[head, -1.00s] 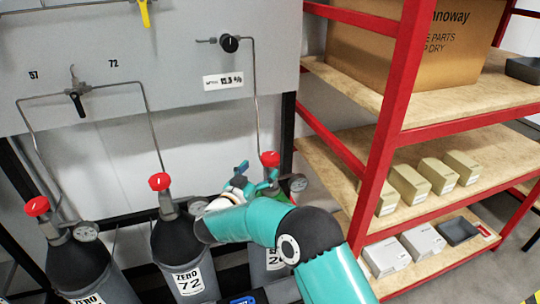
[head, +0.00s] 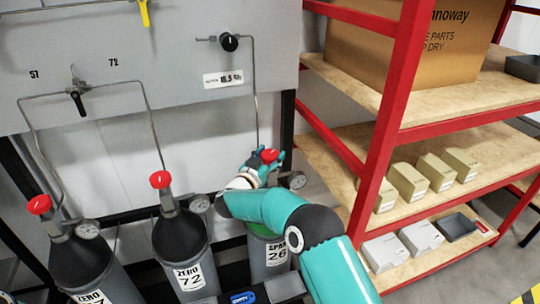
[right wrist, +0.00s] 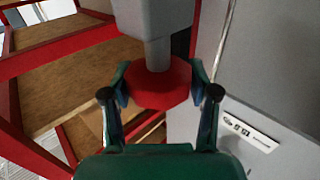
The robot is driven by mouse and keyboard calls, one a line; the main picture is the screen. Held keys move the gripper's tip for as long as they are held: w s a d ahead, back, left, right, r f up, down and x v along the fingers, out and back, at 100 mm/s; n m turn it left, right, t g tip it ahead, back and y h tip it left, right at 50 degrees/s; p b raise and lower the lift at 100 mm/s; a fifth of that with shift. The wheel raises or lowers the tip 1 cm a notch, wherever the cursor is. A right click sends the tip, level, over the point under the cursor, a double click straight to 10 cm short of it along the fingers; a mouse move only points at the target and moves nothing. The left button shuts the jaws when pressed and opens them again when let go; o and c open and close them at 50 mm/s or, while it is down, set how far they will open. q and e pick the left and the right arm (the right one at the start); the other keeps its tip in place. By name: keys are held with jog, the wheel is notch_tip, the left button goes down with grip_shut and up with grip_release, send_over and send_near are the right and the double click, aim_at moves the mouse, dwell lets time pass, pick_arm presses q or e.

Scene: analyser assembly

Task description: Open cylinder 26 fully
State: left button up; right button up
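Cylinder 26 (head: 268,277), with a green band and a label reading 26, stands at the lower middle of the head view, partly hidden by my right arm. Its red valve knob (head: 269,156) sits on top. My right gripper (head: 266,158) is at this knob. In the right wrist view, its two fingers (right wrist: 160,80) stand on either side of the red knob (right wrist: 160,84), very close to its rim. I cannot tell whether both fingers press on it. My left gripper is not in view.
Cylinder 72 (head: 180,250) and another grey cylinder (head: 80,264) stand to the left, each with a red knob and gauge. A gauge (head: 297,180) sits right beside my right gripper. A red-framed shelf (head: 388,110) with boxes stands close on the right. The grey panel (head: 180,50) is behind.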

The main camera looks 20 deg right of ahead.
jog(key=c, duration=0.5)
jog(key=shift+c, duration=0.2)
